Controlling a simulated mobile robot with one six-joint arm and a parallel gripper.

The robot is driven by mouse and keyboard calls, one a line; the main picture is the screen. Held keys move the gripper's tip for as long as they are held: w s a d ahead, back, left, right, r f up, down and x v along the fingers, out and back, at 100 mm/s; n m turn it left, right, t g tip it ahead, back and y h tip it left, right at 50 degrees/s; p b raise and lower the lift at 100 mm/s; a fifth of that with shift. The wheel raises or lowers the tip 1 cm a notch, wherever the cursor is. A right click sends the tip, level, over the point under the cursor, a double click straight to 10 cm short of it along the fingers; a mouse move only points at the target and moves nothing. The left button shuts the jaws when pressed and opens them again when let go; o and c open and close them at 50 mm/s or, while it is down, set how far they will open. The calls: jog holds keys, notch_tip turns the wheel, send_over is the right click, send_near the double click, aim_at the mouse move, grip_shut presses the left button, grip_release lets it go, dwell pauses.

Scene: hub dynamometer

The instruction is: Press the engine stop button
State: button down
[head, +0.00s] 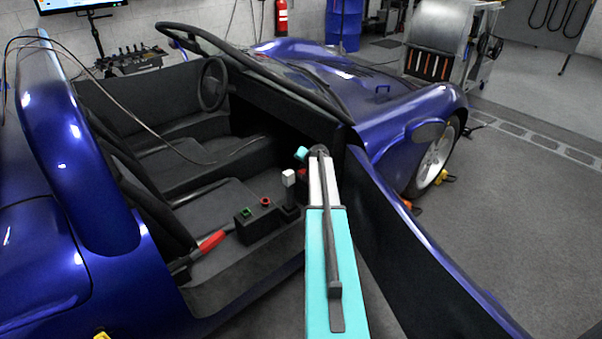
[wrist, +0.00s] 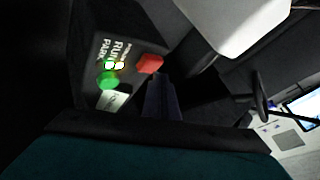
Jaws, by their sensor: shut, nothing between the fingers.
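A dark control box (head: 262,226) stands between the seats of the open blue car, with a red button (head: 265,202) and a green button (head: 246,212) on top. In the wrist view the box (wrist: 125,40) is close, lettered RUN and PARK. In the head view I cannot make out the fingers.
A white-knobbed lever (head: 288,177) stands beside the box; a large white block, likely its knob, fills the wrist view's top right (wrist: 237,25). A red-gripped handbrake (head: 211,242) lies nearer. The open door (head: 420,250) is right of my arm.

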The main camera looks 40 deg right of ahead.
jog(key=shift+f, duration=0.1)
jog(key=shift+f, duration=0.3)
jog(key=shift+f+b, duration=0.2)
jog(key=shift+b, duration=0.15)
dwell(0.6)
jog(key=shift+r, duration=0.15)
jog(key=shift+r+p, duration=0.3)
jog(key=shift+r, duration=0.15)
dwell(0.3)
notch_tip(320, 180, up, 6)
jog(key=p, duration=0.3)
dwell(0.6)
dwell(0.5)
